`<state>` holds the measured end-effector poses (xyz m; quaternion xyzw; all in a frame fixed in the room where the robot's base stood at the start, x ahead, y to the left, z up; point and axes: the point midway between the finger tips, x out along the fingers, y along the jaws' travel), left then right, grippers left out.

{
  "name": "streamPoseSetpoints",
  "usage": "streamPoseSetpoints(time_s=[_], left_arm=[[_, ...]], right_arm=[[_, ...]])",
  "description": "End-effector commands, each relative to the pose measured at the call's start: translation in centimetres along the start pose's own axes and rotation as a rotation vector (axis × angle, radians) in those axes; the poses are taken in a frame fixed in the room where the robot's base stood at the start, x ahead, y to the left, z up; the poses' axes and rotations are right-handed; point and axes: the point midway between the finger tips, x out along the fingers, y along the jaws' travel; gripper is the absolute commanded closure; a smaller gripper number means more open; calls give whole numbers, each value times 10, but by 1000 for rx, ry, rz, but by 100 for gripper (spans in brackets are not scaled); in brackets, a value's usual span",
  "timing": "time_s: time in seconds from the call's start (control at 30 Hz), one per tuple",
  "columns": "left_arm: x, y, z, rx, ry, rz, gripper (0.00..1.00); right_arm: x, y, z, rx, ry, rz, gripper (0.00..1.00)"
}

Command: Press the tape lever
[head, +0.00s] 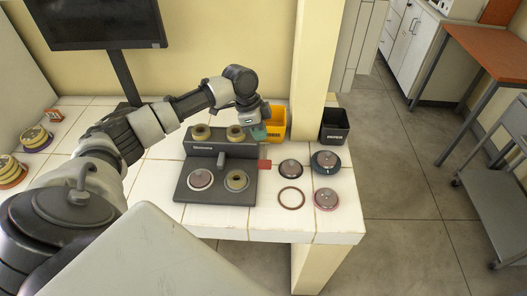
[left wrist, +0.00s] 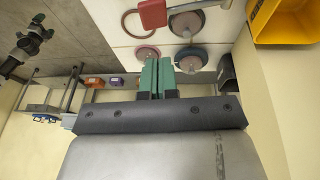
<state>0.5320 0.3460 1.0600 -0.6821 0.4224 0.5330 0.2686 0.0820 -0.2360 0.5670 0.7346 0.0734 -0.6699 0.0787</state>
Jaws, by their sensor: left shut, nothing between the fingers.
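The black tape device (head: 215,187) stands on the white tiled bench. Two tan tape rolls sit on its upper block, and two round pieces lie on its base. A short grey post (head: 221,158) rises at its middle. A red tab (head: 264,164), which looks like the lever's end, sticks out at its right side; it also shows in the left wrist view (left wrist: 152,14) with a grey bar beside it. My left gripper (head: 259,132) is shut and empty, its green fingers (left wrist: 157,77) together. It hangs near the upper block's right end, apart from the red tab. My right gripper is not seen.
Several discs and a reddish ring (head: 291,198) lie right of the device. A yellow bin (head: 277,122) and a black bin (head: 335,126) stand behind, with a pillar (head: 308,60) between them. A monitor (head: 95,22) stands at the back left. The bench ends at right.

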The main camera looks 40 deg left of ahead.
Motion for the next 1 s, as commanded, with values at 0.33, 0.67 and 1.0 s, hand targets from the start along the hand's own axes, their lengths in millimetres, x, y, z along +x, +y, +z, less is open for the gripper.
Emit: streamPoseSetpoints(time_s=[0.33,0.67,1.0], left_arm=[[62,5,6,-1,-2,3,100],[81,7,12,-1,-2,-1,100],[85,2,9,4,0,-13,100]], right_arm=[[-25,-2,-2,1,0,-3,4],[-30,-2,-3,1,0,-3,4],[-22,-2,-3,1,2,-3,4]])
